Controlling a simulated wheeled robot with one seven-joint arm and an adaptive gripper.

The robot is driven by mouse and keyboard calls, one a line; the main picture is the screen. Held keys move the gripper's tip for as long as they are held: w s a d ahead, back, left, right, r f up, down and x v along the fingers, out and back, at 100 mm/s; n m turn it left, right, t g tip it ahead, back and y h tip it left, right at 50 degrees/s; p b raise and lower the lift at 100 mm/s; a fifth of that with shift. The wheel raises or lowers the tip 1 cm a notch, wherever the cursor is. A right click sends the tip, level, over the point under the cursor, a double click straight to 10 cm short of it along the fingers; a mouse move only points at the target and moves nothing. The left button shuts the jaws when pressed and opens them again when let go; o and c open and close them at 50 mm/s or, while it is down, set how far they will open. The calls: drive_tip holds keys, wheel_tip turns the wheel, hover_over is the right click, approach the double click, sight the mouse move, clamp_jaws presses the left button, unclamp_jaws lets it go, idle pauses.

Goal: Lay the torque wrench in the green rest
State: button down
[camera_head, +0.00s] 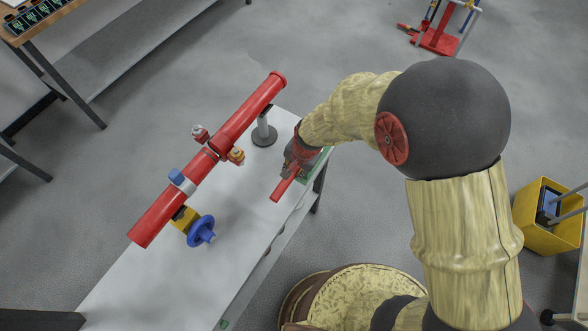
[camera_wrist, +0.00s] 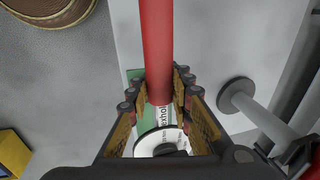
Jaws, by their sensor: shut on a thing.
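The torque wrench is a red bar (camera_head: 285,187) that sticks out from my gripper (camera_head: 297,168) over the right side of the white table. In the wrist view the red bar (camera_wrist: 157,45) runs up the picture from between the fingers. A pale round dial-like part (camera_wrist: 155,143) shows near the palm. My gripper (camera_wrist: 158,92) is shut on the wrench. The green rest (camera_head: 318,159) shows just behind my gripper at the table's far right end. It also shows in the wrist view under the wrench (camera_wrist: 147,122), with a partly hidden white label. I cannot tell whether the wrench touches it.
A long red pipe (camera_head: 236,125) with valves and a blue handwheel (camera_head: 201,230) runs along the white table (camera_head: 250,245). Its grey stand foot (camera_head: 264,136) is close to my gripper's left. A yellow bin (camera_head: 545,220) stands on the floor at right.

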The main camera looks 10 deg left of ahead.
drive_tip(key=shift+f, duration=0.1)
idle(0.3)
drive_tip(key=shift+b+x, duration=0.95)
drive_tip(key=shift+x, duration=0.15)
drive_tip(key=c, duration=1.9)
unclamp_jaws()
drive_tip(key=shift+s+d, duration=0.1)
drive_tip(key=shift+d, duration=0.1)
drive_tip(key=o, duration=0.4)
drive_tip(key=shift+c, duration=0.2)
drive_tip(key=shift+o, duration=0.2)
drive_tip(key=shift+s+f, duration=0.15)
drive_tip(key=shift+r, duration=0.5)
drive_tip(key=v, duration=1.1)
